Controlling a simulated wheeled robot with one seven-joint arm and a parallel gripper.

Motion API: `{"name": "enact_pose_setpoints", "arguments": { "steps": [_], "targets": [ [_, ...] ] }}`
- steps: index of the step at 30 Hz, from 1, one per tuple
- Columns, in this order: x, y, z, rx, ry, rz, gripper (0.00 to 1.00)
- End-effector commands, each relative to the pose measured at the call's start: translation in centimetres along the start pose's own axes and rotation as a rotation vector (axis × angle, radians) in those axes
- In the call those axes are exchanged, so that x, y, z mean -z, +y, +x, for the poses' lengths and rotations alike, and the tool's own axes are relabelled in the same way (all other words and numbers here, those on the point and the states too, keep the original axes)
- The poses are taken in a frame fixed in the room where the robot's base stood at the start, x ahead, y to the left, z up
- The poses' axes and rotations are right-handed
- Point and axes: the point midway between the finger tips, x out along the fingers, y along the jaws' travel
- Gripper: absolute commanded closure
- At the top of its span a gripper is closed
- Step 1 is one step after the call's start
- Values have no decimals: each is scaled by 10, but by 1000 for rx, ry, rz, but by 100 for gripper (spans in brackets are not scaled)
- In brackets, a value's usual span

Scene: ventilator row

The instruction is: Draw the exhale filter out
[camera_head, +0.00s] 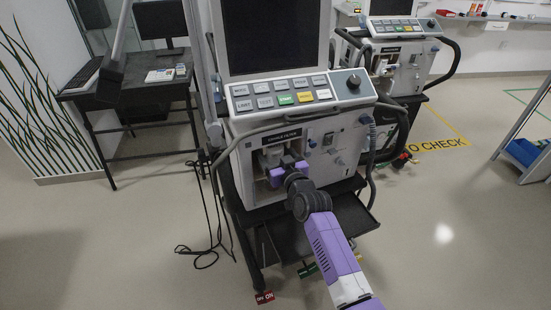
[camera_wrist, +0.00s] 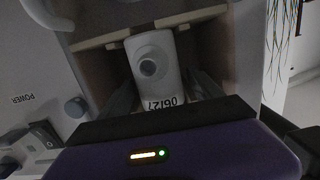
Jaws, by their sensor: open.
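The exhale filter (camera_wrist: 152,68) is a pale grey-white body with a round port and a label reading "06/27". It sits inside a recessed bay in the ventilator front, upside down in the wrist view. In the head view the bay of the ventilator (camera_head: 333,140) lies under a dark label strip, and my arm partly covers it. My gripper (camera_wrist: 160,95) is open, with one dark finger on each side of the filter. I cannot tell whether the fingers touch it. In the head view my gripper (camera_head: 281,172) is at the bay opening.
The ventilator's button panel (camera_head: 285,92) and screen are above the bay. A dark tray (camera_head: 345,215) juts out below. A second ventilator (camera_head: 408,65) stands behind right, and a desk (camera_head: 135,90) stands at left. Cables (camera_head: 205,250) lie on the floor.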

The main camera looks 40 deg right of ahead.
Motion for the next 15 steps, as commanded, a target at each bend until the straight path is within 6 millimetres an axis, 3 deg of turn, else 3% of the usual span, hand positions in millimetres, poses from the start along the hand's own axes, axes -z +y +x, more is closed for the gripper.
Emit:
{"name": "enact_pose_setpoints", "arguments": {
  "steps": [5, 12, 15],
  "targets": [
    [0, 0, 0, 0, 0, 0, 25],
    [0, 0, 0, 0, 0, 0, 73],
    [0, 0, 0, 0, 1, 0, 87]
  ]
}}
